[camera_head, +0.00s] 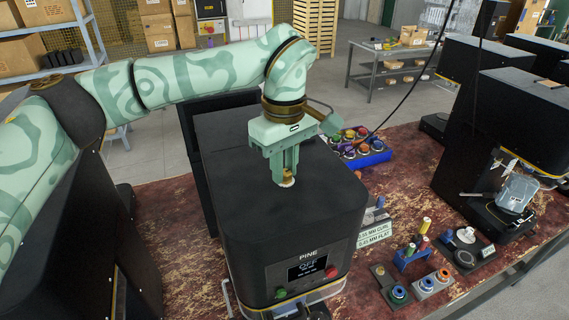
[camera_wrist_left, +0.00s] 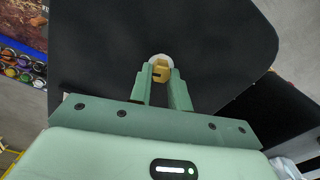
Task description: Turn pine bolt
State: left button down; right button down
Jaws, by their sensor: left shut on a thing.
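The pine bolt (camera_head: 286,176) is a small brass piece on a pale round washer, on top of the black machine (camera_head: 237,147) whose front panel reads PINE and OFF. My left gripper (camera_head: 287,170) comes down over it from above, with its two green fingers shut on the bolt. In the left wrist view the brass bolt (camera_wrist_left: 161,72) shows between the tips of the left gripper (camera_wrist_left: 163,85), with the pale washer around it. My right gripper is not in view.
A blue tray (camera_head: 371,161) of several coloured pieces stands behind the machine to the right. Small blocks with coloured spools (camera_head: 413,255) and a sign (camera_head: 374,234) lie to its right on the reddish worn table. Another black machine (camera_head: 480,150) stands at far right.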

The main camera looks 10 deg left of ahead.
pick_arm(q)
jog(key=n, duration=0.3)
jog(key=n+b, duration=0.1)
jog(key=n, duration=0.4)
jog(key=shift+s, duration=0.1)
jog(key=n+b, duration=0.1)
jog(key=n, duration=0.3)
jog(key=n+b, duration=0.2)
jog(key=n, duration=0.3)
jog(key=shift+s, duration=0.1)
jog(key=n+b, duration=0.2)
jog(key=n, duration=0.2)
jog(key=shift+d+n, duration=0.1)
jog(key=shift+n, duration=0.2)
jog(key=n+b, duration=0.1)
jog(key=n, duration=0.2)
jog(key=shift+n+b, duration=0.3)
jog(key=shift+b, duration=0.1)
jog(key=n+b, duration=0.2)
jog(key=n, duration=0.2)
jog(key=shift+d+n, duration=0.1)
jog(key=shift+n, duration=0.2)
jog(key=shift+r+n+b, duration=0.1)
jog(key=shift+n+b, duration=0.65)
jog(key=shift+n, duration=1.15)
